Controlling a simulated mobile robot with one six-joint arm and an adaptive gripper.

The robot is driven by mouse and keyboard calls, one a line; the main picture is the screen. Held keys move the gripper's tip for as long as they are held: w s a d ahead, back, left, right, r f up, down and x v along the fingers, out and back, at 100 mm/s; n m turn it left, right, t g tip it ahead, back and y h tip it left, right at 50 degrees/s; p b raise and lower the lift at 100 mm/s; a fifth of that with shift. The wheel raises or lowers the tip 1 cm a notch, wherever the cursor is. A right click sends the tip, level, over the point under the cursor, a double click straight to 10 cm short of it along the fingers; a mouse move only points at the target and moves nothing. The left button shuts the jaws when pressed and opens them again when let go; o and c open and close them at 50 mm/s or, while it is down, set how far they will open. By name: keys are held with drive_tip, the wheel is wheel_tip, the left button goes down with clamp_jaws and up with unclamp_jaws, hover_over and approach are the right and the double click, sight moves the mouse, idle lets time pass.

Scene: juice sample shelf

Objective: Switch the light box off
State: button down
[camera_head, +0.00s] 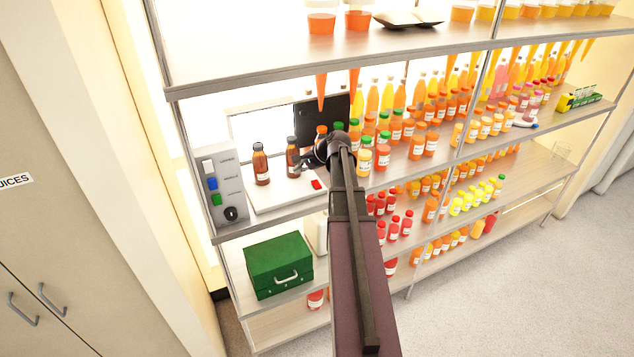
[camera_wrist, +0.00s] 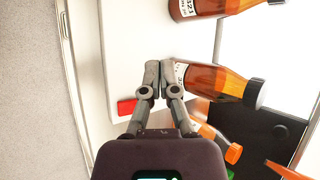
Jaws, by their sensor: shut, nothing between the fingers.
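The light box appears to be a white base (camera_head: 265,202) with a bright upright panel (camera_head: 258,130) behind it, on the middle shelf. A red switch (camera_head: 316,184) sits at its front right corner; it also shows in the wrist view (camera_wrist: 127,106), left of my fingers. My gripper (camera_wrist: 153,78) is shut and empty, its fingertips over the base beside a brown bottle (camera_wrist: 212,80). I cannot tell whether they touch the bottle. In the head view my gripper (camera_head: 300,166) is partly hidden by my wrist. The switch position is too small to read.
Brown bottles (camera_head: 261,166) stand on the base. A grey control box (camera_head: 221,190) with a white switch, blue and green buttons and a black knob stands left. A dark screen (camera_head: 313,112) is behind. Juice bottles (camera_head: 383,152) crowd the right. A green case (camera_head: 279,265) is below.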

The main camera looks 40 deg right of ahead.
sight(317, 182)
drive_tip(key=d+r+m+t, duration=0.1)
drive_tip(key=d+m, duration=0.2)
drive_tip(key=d, duration=0.5)
drive_tip(key=shift+s+r+t, duration=0.35)
drive_tip(key=shift+t, duration=0.05)
drive_tip(key=shift+f, duration=0.15)
drive_tip(key=f+b, duration=0.2)
drive_tip(key=b, duration=0.1)
drive_tip(key=f+b, duration=0.2)
drive_tip(key=f, duration=0.1)
drive_tip(key=w+f+b, duration=0.1)
drive_tip(key=f+b, duration=0.2)
drive_tip(key=shift+w+d+f+b, duration=0.1)
drive_tip(key=shift+d+f+b, duration=0.05)
drive_tip(key=shift+f+b, duration=0.15)
drive_tip(key=shift+w+f+b, duration=0.2)
drive_tip(key=shift+f+b, duration=0.45)
drive_tip(key=shift+b, duration=0.1)
idle(1.9)
drive_tip(key=shift+r, duration=0.25)
drive_tip(key=shift+s+r+p, duration=0.15)
drive_tip(key=shift+r+p, duration=0.35)
drive_tip(key=shift+p, duration=0.25)
